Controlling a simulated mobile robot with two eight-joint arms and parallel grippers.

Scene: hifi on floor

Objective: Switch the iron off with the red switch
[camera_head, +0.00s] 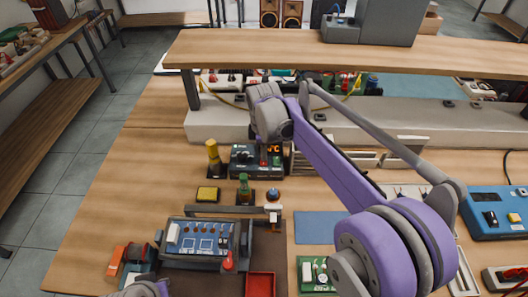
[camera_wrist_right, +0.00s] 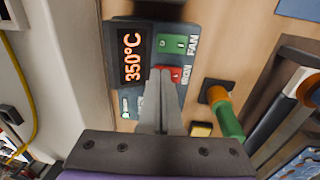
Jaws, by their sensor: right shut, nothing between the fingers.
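The dark blue station (camera_head: 245,156) stands on the bench below the shelf. In the right wrist view its display (camera_wrist_right: 132,57) glows 350°C. The red switch (camera_wrist_right: 174,75), beside the partly covered IRON label, is right at the fingertips of my right gripper (camera_wrist_right: 160,74), which is shut and empty. The fingers cover part of the switch, and I cannot tell whether they touch it. The green switch (camera_wrist_right: 172,43) marked FAN is next to it. Only a purple part of my left arm shows at the bottom of the head view; its gripper is out of frame.
A green-handled tool (camera_wrist_right: 226,118) with an orange collar stands close to the station. The wooden shelf (camera_head: 300,46) runs behind and above. A blue mat (camera_head: 318,227) lies to the right.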

